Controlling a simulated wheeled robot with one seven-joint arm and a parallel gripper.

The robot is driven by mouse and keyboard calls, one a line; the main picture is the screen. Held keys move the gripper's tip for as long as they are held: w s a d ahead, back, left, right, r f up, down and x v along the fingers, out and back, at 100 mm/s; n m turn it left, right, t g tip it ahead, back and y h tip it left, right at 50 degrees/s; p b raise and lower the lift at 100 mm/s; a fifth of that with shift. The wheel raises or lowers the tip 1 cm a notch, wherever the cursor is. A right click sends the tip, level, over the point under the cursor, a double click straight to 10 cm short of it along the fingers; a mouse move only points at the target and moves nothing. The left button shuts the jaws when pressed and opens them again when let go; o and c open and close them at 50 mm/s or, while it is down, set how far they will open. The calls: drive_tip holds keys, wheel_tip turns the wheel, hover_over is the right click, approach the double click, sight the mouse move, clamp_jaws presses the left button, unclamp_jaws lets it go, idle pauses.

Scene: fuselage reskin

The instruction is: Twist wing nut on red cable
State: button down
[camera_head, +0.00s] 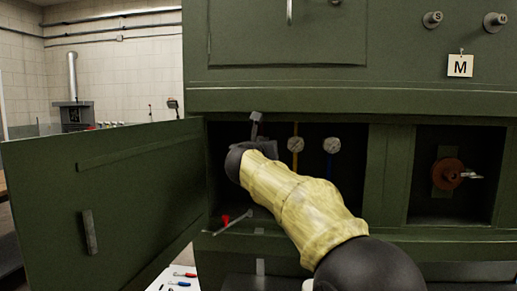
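My arm in its yellow sleeve reaches into the open left compartment of the green cabinet (290,103), ending at a black joint near the compartment's left side. I cannot make out my gripper's fingers; they are hidden behind the arm or lost in the dark. A small dark grey piece (256,122) stands up just above the joint; I cannot tell whether it is a fitting or part of my gripper. A small red piece (225,219) shows low at the compartment's left, beside a grey rod (238,221). I cannot make out a wing nut or clearly identify a red cable.
The green door (130,175) stands open to the left. A right recess holds a rusty round valve (447,174). Tools (183,275) lie on a white surface below.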

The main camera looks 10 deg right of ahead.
idle(0.7)
drive_tip(key=c, duration=1.5)
unclamp_jaws()
drive_tip(key=b+v, duration=0.2)
drive_tip(key=v, duration=1.5)
drive_tip(key=shift+s+a, duration=0.15)
drive_tip(key=shift+o, duration=0.2)
